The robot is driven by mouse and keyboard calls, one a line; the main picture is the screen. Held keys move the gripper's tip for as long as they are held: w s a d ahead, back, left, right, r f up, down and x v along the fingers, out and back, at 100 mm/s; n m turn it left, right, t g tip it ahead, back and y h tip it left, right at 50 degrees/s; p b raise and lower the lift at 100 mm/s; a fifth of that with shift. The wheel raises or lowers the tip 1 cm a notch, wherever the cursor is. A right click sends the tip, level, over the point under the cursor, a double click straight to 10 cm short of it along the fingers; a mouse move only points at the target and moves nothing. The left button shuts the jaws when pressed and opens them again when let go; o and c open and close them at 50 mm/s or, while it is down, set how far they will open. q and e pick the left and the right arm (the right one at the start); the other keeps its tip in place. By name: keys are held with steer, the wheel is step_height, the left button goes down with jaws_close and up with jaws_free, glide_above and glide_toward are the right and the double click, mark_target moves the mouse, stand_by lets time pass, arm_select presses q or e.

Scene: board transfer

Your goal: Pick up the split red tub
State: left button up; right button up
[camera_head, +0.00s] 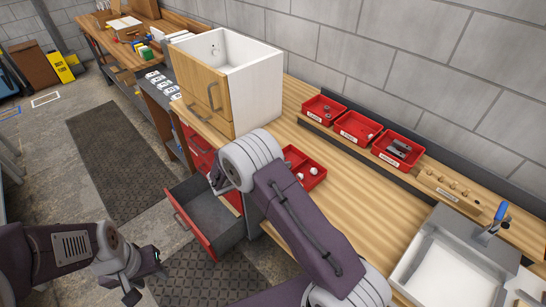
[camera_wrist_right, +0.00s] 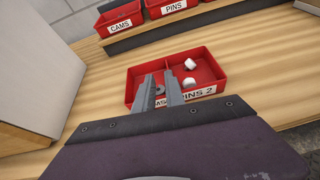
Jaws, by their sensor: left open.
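The split red tub (camera_head: 311,172) sits on the wooden bench in the head view, its left part hidden behind my right arm. In the right wrist view the tub (camera_wrist_right: 205,70) shows a label ending in "PINS 2" and white pieces in its right compartment. In the head view, my right arm hides these fingers. My left gripper (camera_head: 146,276) is open and empty, low at the left, away from the tub.
Red bins (camera_head: 357,127) stand along the back ledge beside a wooden peg block (camera_head: 450,190). A white cabinet (camera_head: 256,88) with a wooden door stands left of the tub. A drawer (camera_head: 205,218) hangs open below the bench. A grey tray (camera_head: 455,262) lies at the right.

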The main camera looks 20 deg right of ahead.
mark_target(302, 163)
steer(key=shift+s+a+f+n, duration=0.4)
steer(key=shift+s+a+f, duration=0.25)
steer(key=shift+s+a, duration=0.2)
steer(key=shift+s+d, duration=0.1)
steer(key=p+x, duration=0.1)
steer(key=x, duration=0.5)
steer(key=shift+w+d+f, duration=0.15)
steer(key=shift+w, duration=0.05)
steer(key=shift+w+d+f, duration=0.1)
steer(key=shift+d, duration=0.15)
steer(key=shift+d+p, duration=0.3)
steer(key=shift+p, duration=0.05)
steer(key=p+x, duration=0.1)
steer(key=x, duration=0.3)
steer(key=shift+w+d+f, duration=0.1)
steer(key=shift+d+f, duration=0.1)
steer(key=shift+d, duration=0.15)
arm_select(q)
steer(key=r, duration=0.3)
steer(key=shift+s+r, duration=0.15)
steer(key=shift+s, duration=0.2)
arm_select(e)
steer(key=shift+a, duration=0.15)
jaws_close()
